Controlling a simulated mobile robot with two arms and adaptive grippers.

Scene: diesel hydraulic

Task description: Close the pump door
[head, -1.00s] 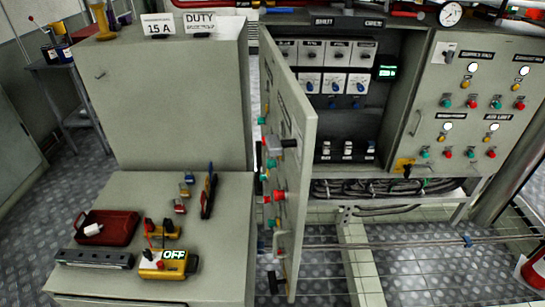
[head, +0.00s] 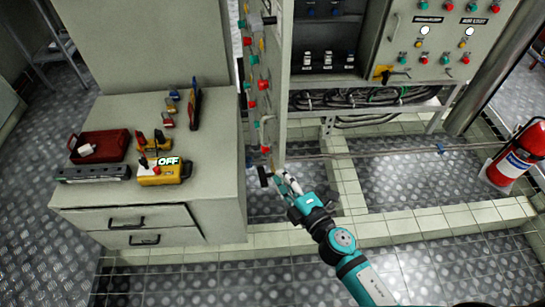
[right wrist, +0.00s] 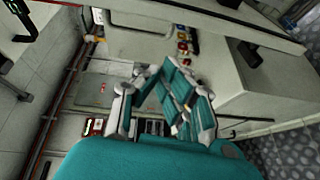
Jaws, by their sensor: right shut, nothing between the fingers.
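The pump door (head: 283,85) is the grey panel standing open, swung out from the electrical cabinet (head: 335,72). In the head view I see it nearly edge-on, with red and green buttons on its left-facing side. A black handle (head: 264,176) shows at its lower end. My right gripper (head: 284,178) is shut and empty, close to the door's bottom edge and just right of the handle. I cannot tell whether it touches the door. The same gripper (right wrist: 165,95) fills the middle of the right wrist view. My left gripper is not in view.
A grey drawer cabinet (head: 220,203) stands left of the door, with a red box (head: 98,146) and a yellow device (head: 163,172) on top. A red fire extinguisher (head: 516,157) stands at the right. Pipes run low behind the gripper.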

